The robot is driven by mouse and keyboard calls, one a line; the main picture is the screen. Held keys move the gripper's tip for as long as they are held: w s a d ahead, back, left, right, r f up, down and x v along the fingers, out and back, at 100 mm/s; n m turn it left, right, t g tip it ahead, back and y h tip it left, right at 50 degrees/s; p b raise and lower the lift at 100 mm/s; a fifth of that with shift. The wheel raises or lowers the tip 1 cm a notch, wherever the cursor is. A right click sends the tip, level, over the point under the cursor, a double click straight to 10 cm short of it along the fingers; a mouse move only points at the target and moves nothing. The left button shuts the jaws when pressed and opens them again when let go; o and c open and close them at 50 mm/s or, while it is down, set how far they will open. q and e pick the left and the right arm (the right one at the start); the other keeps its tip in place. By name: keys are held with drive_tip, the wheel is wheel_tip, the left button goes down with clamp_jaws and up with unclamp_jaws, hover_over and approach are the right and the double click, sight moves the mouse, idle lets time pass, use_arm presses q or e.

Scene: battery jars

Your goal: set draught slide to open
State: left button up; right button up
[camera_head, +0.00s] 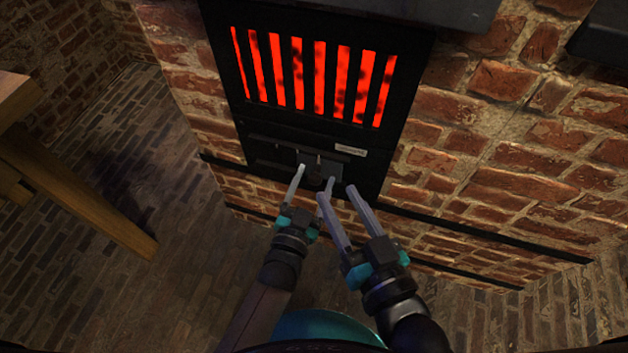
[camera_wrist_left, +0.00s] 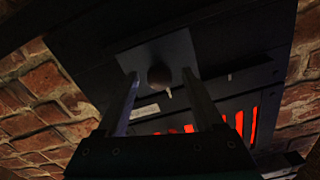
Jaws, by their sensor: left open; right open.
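The draught slide (camera_head: 322,160) is a dark grey plate in the black stove front, below the glowing grate. In the left wrist view the slide plate (camera_wrist_left: 160,48) carries a round dark knob (camera_wrist_left: 159,75). My left gripper (camera_head: 316,175) is open at the slide, its fingers on either side of the knob with gaps showing. It also shows in the left wrist view (camera_wrist_left: 160,77). I cannot tell how deep the knob sits between the fingers. My right gripper (camera_head: 337,193) is open and empty, just right of and below the left one. My left fingers partly hide the slide.
The grate (camera_head: 318,75) glows red behind black bars. A small pale label (camera_head: 350,150) sits right of the slide. Brick wall surrounds the stove, with dark rails (camera_head: 480,232) low on the right. A wooden table (camera_head: 80,195) stands at left; the floor between is clear.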

use_arm(q)
drive_tip(key=shift+w+d, duration=0.1)
drive_tip(key=shift+w, duration=0.1)
clamp_jaws()
idle(0.6)
idle(0.9)
